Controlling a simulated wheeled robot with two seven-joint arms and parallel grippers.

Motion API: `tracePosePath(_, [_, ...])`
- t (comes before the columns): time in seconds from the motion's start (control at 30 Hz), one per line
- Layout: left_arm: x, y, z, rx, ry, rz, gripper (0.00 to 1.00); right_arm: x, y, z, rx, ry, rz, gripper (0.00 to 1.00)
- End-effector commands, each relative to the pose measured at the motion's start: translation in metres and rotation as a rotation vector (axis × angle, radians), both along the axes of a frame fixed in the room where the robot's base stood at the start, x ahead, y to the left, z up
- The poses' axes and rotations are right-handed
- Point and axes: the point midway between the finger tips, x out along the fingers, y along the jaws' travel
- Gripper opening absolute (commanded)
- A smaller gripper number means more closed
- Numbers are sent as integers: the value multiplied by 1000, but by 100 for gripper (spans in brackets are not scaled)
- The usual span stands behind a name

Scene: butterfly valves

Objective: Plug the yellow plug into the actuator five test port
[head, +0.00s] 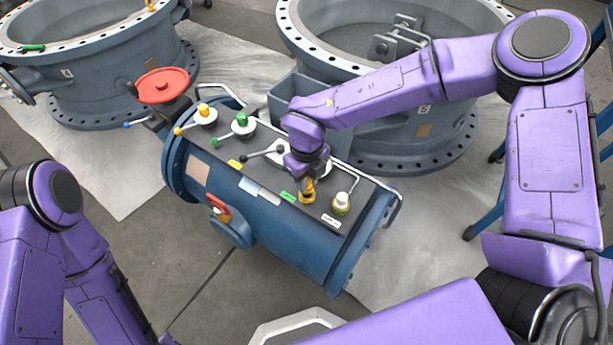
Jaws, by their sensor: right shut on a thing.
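The actuator (265,215) is a blue horizontal cylinder with a dark flat top panel, in the middle of the head view. My right gripper (306,178) points down over the right part of this panel. It is shut on the yellow plug (308,192), whose lower end is at or just above the panel; I cannot tell whether it is seated in a port. The gripper hides the plug's upper part. Which port is the test port cannot be read. My left arm shows at the lower left, but its gripper is out of view.
The panel also carries a yellow lever (203,114), a green lever (241,125), a black lever and a pale fitting (341,203) right of the plug. A red handwheel (163,85) stands behind left. Large grey valve bodies (110,75) stand behind.

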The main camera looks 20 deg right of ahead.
Motion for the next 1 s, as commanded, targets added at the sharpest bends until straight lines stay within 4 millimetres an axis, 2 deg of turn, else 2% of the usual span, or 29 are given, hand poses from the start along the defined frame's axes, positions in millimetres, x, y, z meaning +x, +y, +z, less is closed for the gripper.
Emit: tracePosePath(1.0, [0,0,1,0,0,0,43,0,0,-8,0,0,1,0])
